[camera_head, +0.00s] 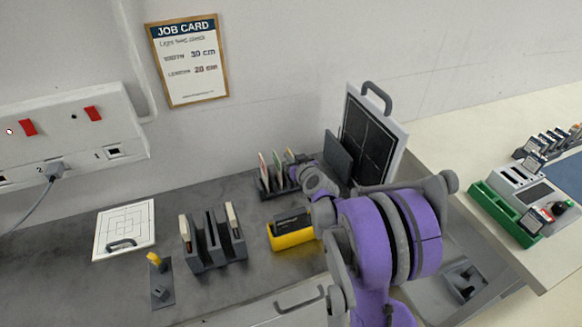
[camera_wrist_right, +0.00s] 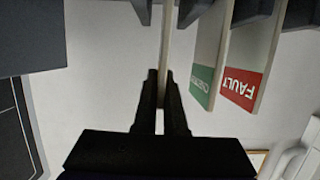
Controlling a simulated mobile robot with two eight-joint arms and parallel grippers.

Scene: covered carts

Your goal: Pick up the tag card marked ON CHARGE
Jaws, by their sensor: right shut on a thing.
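A dark rack (camera_head: 268,192) on the grey worktop holds several upright tag cards. My right gripper (camera_head: 298,166) reaches over the rack's right end in the head view. In the right wrist view my right gripper (camera_wrist_right: 160,92) is shut on a thin pale tag card (camera_wrist_right: 167,45), seen edge-on, so its marking cannot be read. The card's far end lies at the rack's slots. Beside it stand a card with a green end (camera_wrist_right: 202,84), its word hard to read, and a card with a red FAULT end (camera_wrist_right: 240,87). My left gripper is not in view.
A yellow and black device (camera_head: 292,238) lies below my wrist. A slotted grey holder (camera_head: 212,250) stands left of it. Dark upright panels (camera_head: 370,140) stand right of the rack. A white board (camera_head: 125,230) lies flat at left. A socket panel (camera_head: 70,130) is on the wall.

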